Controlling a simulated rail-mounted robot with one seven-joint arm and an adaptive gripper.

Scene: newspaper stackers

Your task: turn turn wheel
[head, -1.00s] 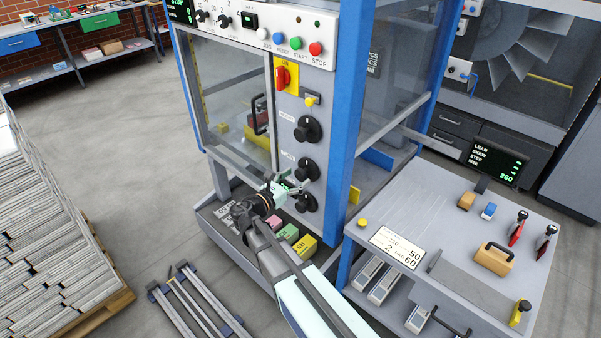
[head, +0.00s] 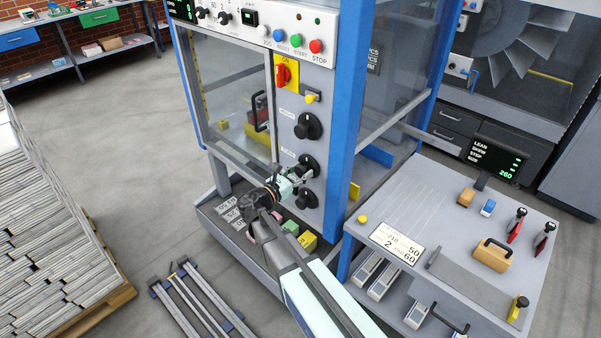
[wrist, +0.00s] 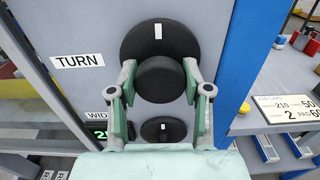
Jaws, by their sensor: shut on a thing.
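The turn wheel (wrist: 190,38) is a black round disc with a raised hub and a white mark at its top, beside a TURN label (wrist: 77,61) in the wrist view. In the head view the turn wheel (head: 309,163) is the middle of three black knobs on the grey panel, partly covered by my gripper. My gripper (wrist: 160,82) is shut on the hub, one finger at each side. It also shows at the wheel in the head view (head: 300,176). The white mark points straight up in the wrist view.
Another black knob (head: 307,127) is above the wheel, and a lower knob (head: 306,199) sits close beneath my gripper. A blue frame post (head: 343,120) stands to the right. A grey side table (head: 440,223) with tools is further right. Paper stacks (head: 45,230) are at the left.

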